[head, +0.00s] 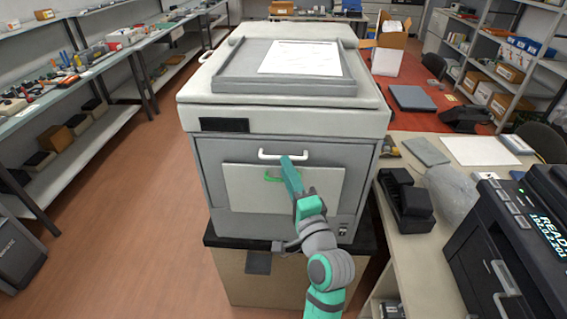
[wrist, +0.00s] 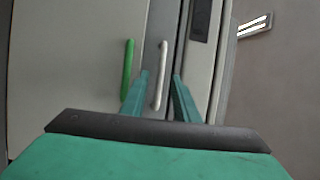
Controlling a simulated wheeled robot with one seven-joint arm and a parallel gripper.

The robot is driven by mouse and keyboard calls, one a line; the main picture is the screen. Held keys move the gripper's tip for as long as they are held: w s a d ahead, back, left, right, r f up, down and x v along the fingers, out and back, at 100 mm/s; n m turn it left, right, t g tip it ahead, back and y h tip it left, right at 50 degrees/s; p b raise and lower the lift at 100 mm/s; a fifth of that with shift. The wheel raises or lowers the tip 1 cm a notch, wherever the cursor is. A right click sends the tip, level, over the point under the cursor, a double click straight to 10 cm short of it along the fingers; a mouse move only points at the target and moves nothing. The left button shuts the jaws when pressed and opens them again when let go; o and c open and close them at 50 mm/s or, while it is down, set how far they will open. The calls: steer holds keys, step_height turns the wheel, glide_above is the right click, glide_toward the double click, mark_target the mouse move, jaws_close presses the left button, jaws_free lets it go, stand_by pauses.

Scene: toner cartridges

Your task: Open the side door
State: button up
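A large grey copier (head: 281,118) stands on a dark-topped stand. Its front has a white bar handle (head: 270,154) above a pale panel (head: 239,190) with a green handle (head: 270,178). Another pale handle (head: 206,56) shows at its upper left side. Which part is the side door, I cannot tell. My gripper (head: 288,158) is at the front, close to the white handle. In the wrist view my gripper (wrist: 161,75) is open, with the white handle (wrist: 164,62) lined up between its fingers; contact is unclear. The green handle (wrist: 127,68) lies outside the left finger.
A table (head: 420,255) at the right holds a black tray (head: 405,200) and a dark printer (head: 500,245). Shelves (head: 90,150) line the left wall. The floor (head: 130,230) left of the copier is clear. Paper (head: 300,57) lies on the copier's top.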

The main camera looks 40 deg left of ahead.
steer(key=shift+x, duration=1.55)
steer(key=shift+r, duration=0.1)
jaws_close()
steer(key=shift+s, duration=0.15)
